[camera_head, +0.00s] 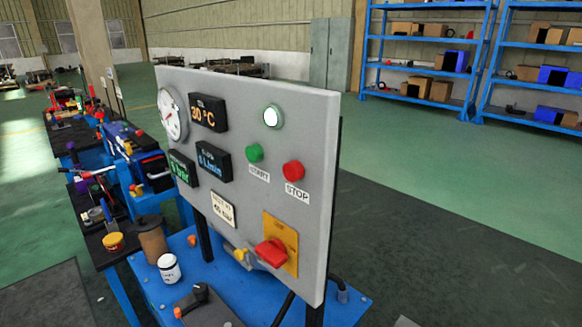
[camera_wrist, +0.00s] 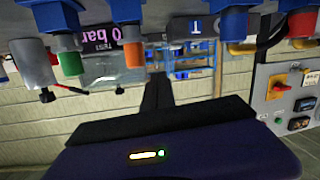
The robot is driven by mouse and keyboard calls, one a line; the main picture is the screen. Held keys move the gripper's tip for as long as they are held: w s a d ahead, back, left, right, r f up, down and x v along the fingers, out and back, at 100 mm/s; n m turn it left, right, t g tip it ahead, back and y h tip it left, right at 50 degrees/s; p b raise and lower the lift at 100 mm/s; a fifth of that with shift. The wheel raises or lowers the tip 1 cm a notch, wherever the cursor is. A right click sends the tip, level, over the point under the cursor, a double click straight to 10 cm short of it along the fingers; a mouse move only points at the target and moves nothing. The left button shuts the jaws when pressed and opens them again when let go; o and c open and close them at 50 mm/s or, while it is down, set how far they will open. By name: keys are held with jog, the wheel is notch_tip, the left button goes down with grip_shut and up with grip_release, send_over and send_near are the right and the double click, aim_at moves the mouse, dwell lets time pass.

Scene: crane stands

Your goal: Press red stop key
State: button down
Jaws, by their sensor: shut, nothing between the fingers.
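The red stop key (camera_head: 293,171) is a round button on a grey upright control panel (camera_head: 232,240), above a "STOP" label. A green start button (camera_head: 254,153) sits to its left. A round white-lit lamp (camera_head: 272,116) is above them. My gripper (camera_wrist: 157,82) shows in the wrist view, shut and empty, with its dark body at the bottom. It is not in the head view. The wrist view shows a panel with a red handle (camera_wrist: 280,87) upside down at the right edge, to the side of my fingers and apart from them. I cannot make out the stop key there.
The panel also bears a red rotary handle (camera_head: 271,252) on a yellow plate (camera_head: 291,240), a gauge (camera_head: 172,114) and displays. A blue bench (camera_head: 160,283) stands below. Coloured fittings (camera_wrist: 133,50) hang across the top of the wrist view. Green floor (camera_head: 430,150) is open to the right.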

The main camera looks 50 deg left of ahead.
jog(key=w+a+r+n+y+p, duration=0.1)
jog(key=w+a+r+n+y, duration=0.35)
jog(key=w+a, duration=0.45)
jog(key=n+g+y+p, duration=0.2)
jog(key=n+y+p, duration=0.2)
jog(key=n+y, duration=0.35)
send_near(293, 171)
jog(key=s+a+r, duration=0.1)
jog(key=s+a, duration=0.5)
jog(key=s, duration=0.1)
jog(key=shift+w+d+r+m+y+b, duration=0.1)
jog(key=shift+d+r+m+y+b, duration=0.1)
jog(key=shift+m+y+b, duration=0.15)
jog(key=w+p, duration=0.6)
jog(key=w, duration=0.2)
jog(key=shift+w+a, duration=0.4)
jog(key=shift+a, duration=0.05)
